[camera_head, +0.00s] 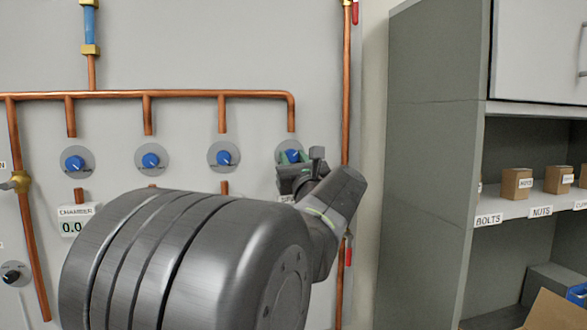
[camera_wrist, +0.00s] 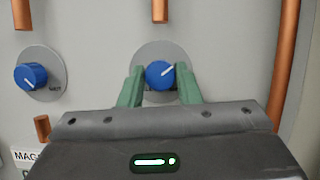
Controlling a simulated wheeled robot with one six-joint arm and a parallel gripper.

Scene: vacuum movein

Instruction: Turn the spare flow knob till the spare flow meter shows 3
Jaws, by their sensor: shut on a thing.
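The blue knob (camera_head: 293,156) at the right end of the row sits on a round grey plate on the wall panel. In the wrist view this knob (camera_wrist: 160,75) is between the two green fingers of my gripper (camera_wrist: 160,78), which are shut on it. Its white pointer line is aimed up and to the right. In the head view my gripper (camera_head: 291,160) is at the same knob, partly hidden by my wrist. My arm hides the area below this knob, so its name label and meter reading cannot be read.
Other blue knobs sit to the left (camera_head: 223,158), one close by in the wrist view (camera_wrist: 31,76). A meter labelled CHAMBER (camera_head: 75,221) reads 0.0. A vertical copper pipe (camera_head: 346,90) runs just right of my gripper. A grey shelf unit (camera_head: 430,130) stands at the right.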

